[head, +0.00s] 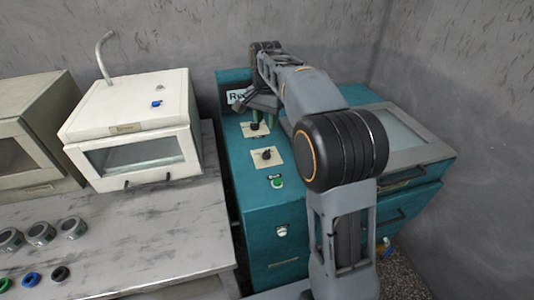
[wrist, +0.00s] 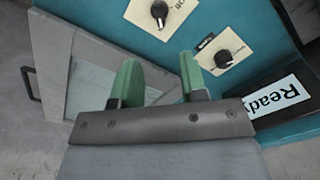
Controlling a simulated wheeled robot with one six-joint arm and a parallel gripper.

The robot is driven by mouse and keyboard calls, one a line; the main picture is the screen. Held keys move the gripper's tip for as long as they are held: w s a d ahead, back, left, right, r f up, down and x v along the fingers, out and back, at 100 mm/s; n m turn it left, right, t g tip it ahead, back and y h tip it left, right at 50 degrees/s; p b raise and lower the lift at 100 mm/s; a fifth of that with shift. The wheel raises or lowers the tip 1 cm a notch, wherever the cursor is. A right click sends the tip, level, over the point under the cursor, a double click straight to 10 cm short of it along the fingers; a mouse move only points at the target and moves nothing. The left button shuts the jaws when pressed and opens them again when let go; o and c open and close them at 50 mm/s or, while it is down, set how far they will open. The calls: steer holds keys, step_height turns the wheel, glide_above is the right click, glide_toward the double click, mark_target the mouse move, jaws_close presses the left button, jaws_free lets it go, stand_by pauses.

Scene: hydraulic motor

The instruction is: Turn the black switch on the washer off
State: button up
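The washer is a teal machine (head: 258,215) with a grey-framed glass lid on its right side. Two black knob switches on cream plates sit on its top: a far one (head: 254,127) close to the "Ready" sign and a nearer one (head: 266,154). In the wrist view the far knob (wrist: 222,60) is just beyond the right fingertip, and the other knob (wrist: 159,10) is at the top edge. My gripper (head: 263,116) is above the washer's top by the far knob. In the wrist view its green fingers (wrist: 162,78) are apart with nothing between them.
A green button (head: 277,182) lies in front of the knobs. The "Ready" sign (wrist: 275,97) stands behind them. A white oven (head: 135,130) and several round parts (head: 40,233) are on the table at left. My arm covers part of the washer.

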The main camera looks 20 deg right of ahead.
mark_target(267, 151)
step_height(267, 151, down, 12)
steer(key=shift+f+b, duration=0.1)
steer(key=shift+b, duration=0.45)
steer(key=shift+d, duration=0.1)
jaws_close()
